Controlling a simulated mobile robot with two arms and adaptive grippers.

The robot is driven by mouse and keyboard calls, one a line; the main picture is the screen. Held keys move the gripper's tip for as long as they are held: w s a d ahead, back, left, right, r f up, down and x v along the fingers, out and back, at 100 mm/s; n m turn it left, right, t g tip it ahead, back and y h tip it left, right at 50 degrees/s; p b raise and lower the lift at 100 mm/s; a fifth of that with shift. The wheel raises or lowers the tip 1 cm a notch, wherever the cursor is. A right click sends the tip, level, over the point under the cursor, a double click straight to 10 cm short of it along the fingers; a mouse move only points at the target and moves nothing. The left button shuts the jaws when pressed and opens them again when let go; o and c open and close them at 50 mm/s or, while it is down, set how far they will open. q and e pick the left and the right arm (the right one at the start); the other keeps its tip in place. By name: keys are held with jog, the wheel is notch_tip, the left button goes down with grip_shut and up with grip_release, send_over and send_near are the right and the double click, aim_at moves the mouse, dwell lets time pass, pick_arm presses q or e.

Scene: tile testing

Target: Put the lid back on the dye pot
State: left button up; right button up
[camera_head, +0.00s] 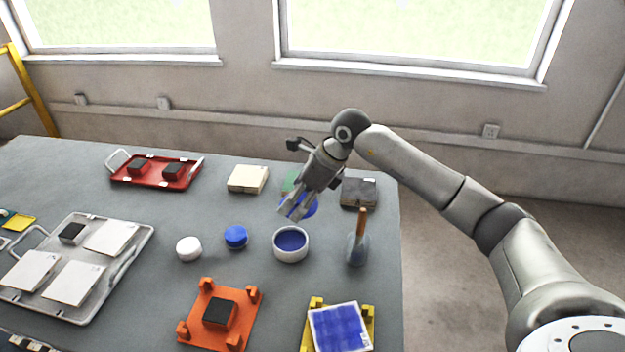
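The dye pot (291,247) is a white round pot, open at the top, with dark blue dye inside. It stands upright on the grey table. A blue round piece that looks like its lid (311,207) shows just behind the pot, partly hidden by my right gripper. My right gripper (292,212) points down over this blue piece, behind the pot's rim. Its fingertips overlap the blue piece, so I cannot tell whether they hold it or whether it rests on the table. My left gripper is not in view.
An orange fixture (244,330) and a blue tile (340,328) are in front. Dark tiles (359,194) lie behind right.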

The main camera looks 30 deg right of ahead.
jog(key=shift+n+g+y, duration=0.4)
jog(key=shift+n, duration=0.5)
jog(key=s+a+p, duration=0.1)
jog(key=s+a+r+p, duration=0.1)
jog(key=a, duration=0.1)
jog(key=shift+s+a, duration=0.25)
jog(key=shift+s, duration=0.05)
jog(key=shift+s+a+f+b, duration=0.1)
jog(key=shift+f+b, duration=0.3)
jog(key=shift+f, duration=0.5)
jog(key=shift+s+a+f+b, duration=0.1)
jog(key=shift+f+b, duration=0.25)
jog(key=shift+f, duration=0.5)
jog(key=shift+w+f+b, duration=0.1)
jog(key=shift+f+b, duration=1.1)
jog(key=shift+f, duration=0.45)
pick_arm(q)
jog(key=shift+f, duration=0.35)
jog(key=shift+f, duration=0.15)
pick_arm(e)
jog(key=shift+r, duration=0.1)
pick_arm(q)
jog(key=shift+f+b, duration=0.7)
jog(key=shift+b, duration=0.15)
pick_arm(e)
jog(key=shift+f, duration=0.2)
jog(key=o, duration=0.9)
jog(key=shift+c, duration=0.2)
